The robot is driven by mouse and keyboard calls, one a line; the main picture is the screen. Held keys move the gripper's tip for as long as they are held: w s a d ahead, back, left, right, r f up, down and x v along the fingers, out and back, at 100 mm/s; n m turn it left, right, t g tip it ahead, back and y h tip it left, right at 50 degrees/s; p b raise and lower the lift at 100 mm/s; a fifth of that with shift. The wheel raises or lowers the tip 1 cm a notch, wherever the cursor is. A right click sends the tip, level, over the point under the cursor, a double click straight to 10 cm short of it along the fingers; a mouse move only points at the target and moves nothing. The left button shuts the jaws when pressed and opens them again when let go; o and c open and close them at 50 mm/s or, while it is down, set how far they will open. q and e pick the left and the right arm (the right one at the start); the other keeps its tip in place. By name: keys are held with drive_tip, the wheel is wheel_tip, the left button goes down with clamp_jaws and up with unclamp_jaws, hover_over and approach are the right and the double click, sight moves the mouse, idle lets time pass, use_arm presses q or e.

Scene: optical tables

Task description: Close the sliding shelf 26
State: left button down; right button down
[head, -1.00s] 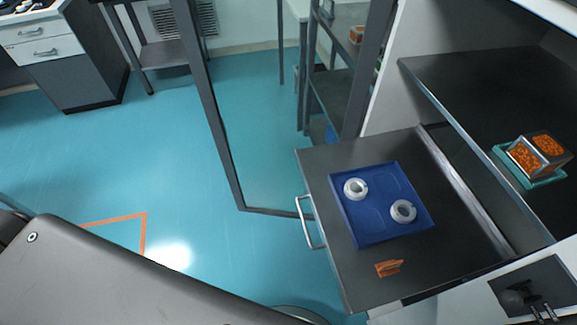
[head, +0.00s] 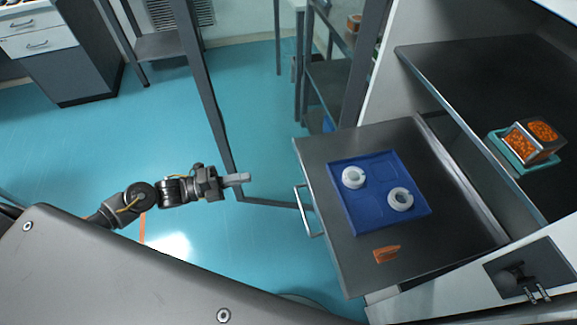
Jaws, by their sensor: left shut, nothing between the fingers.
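The sliding shelf (head: 330,150) is a dark flat board pulled out of the cabinet toward the left, with a silver bar handle (head: 308,212) on its left edge. A blue tray (head: 372,218) with two white rings lies on it, and a small orange piece (head: 386,253) lies near its front edge. My left gripper (head: 240,179) is shut and empty, to the left of the handle and apart from it, with its fingers pointing right. My right gripper is not in view.
A fixed dark shelf (head: 450,75) above and to the right carries a teal tray with a box of orange pieces (head: 533,142). A grey frame post (head: 207,100) stands behind my left gripper. Blue floor (head: 90,150) is open at the left.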

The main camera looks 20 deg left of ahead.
sight(301, 165)
use_arm(q)
drive_tip(key=p+x, duration=0.3)
drive_tip(key=x, duration=1)
drive_tip(key=shift+a+p, duration=0.1)
drive_tip(key=shift+p, duration=0.3)
drive_tip(key=shift+w+d, duration=0.35)
drive_tip(key=shift+d, duration=0.15)
